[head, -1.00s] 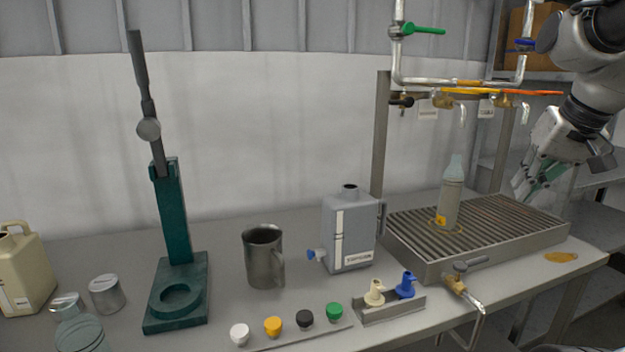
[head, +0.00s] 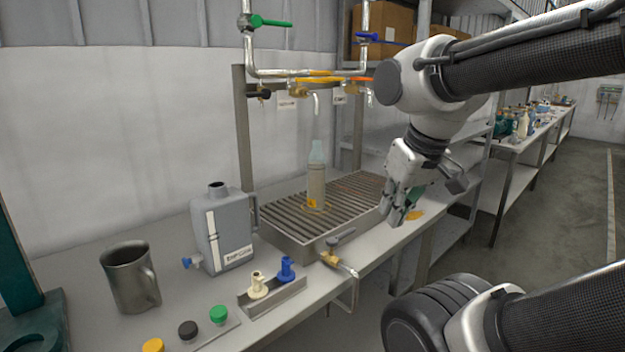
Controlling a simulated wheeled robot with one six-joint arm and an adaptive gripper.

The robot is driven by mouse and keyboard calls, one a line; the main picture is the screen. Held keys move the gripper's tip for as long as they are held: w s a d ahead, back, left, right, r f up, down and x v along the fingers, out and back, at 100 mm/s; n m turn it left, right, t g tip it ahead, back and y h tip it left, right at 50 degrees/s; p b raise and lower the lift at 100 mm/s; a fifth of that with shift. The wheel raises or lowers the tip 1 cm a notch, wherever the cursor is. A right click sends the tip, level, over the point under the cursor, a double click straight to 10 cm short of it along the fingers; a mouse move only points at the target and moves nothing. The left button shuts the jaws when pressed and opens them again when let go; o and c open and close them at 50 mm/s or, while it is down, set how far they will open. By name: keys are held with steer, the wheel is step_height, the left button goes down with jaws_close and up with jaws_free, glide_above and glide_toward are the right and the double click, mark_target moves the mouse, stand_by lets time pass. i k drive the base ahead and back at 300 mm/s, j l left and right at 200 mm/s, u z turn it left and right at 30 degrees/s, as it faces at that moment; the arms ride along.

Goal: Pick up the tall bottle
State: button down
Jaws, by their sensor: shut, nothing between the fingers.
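The tall bottle (head: 316,180) is pale and translucent with a blue-green top and a small orange mark low on its side. It stands upright on the slatted metal drain tray (head: 290,229), below the pipe spouts. My gripper (head: 396,219) hangs to the right of the bottle, near the tray's right front end, fingers pointing down. The fingers look closed together and hold nothing. A clear gap lies between gripper and bottle.
Pipes with a green-handled valve (head: 268,21) hang above the tray. A grey jerrycan (head: 222,228) and a metal mug (head: 131,278) stand to the left. A tap (head: 335,256) sticks out at the tray's front. A holder with a blue nozzle (head: 286,267) stands before it.

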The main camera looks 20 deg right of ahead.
mark_target(316, 160)
steer(key=l+u, duration=0.3)
steer(key=l, duration=0.85)
steer(key=l+u, duration=0.3)
steer(key=l, duration=0.8)
